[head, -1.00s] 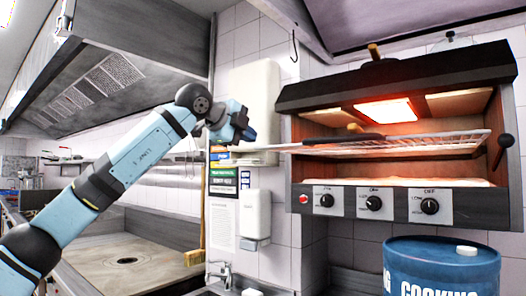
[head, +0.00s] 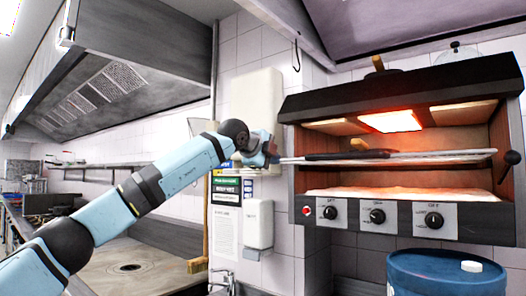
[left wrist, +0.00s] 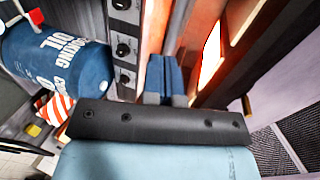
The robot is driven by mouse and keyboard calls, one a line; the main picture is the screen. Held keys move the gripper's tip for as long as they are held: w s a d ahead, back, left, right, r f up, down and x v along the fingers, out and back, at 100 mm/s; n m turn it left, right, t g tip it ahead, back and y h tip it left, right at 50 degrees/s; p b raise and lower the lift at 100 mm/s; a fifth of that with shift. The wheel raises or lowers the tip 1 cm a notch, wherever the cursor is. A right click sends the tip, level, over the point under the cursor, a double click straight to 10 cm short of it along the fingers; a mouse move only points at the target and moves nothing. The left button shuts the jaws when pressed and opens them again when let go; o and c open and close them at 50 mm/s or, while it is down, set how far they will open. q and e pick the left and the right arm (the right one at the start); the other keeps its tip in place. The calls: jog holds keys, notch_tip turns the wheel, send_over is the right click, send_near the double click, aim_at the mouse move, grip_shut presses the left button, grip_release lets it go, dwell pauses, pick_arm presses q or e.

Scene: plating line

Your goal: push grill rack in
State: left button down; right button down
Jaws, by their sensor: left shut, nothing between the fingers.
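The grill rack (head: 440,157) lies inside the glowing grill (head: 447,230), seen almost edge-on. Its left end sticks out past the grill's left side. A dark long item (head: 345,155) lies along the rack. My left gripper (head: 274,150) is shut and empty at the rack's outer left end; I cannot tell whether it touches. In the left wrist view its blue fingers (left wrist: 166,75) are together, beside the grill's knob panel (left wrist: 124,48). The rack cannot be made out there. My right gripper is not in view.
A blue cooking oil drum (head: 445,275) stands in front below the grill. A soap dispenser (head: 258,224) hangs on the tiled wall. A broom handle (head: 207,220) and a steel counter (head: 125,268) are at the left.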

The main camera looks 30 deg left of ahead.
pick_arm(q)
jog(key=shift+w, duration=0.3)
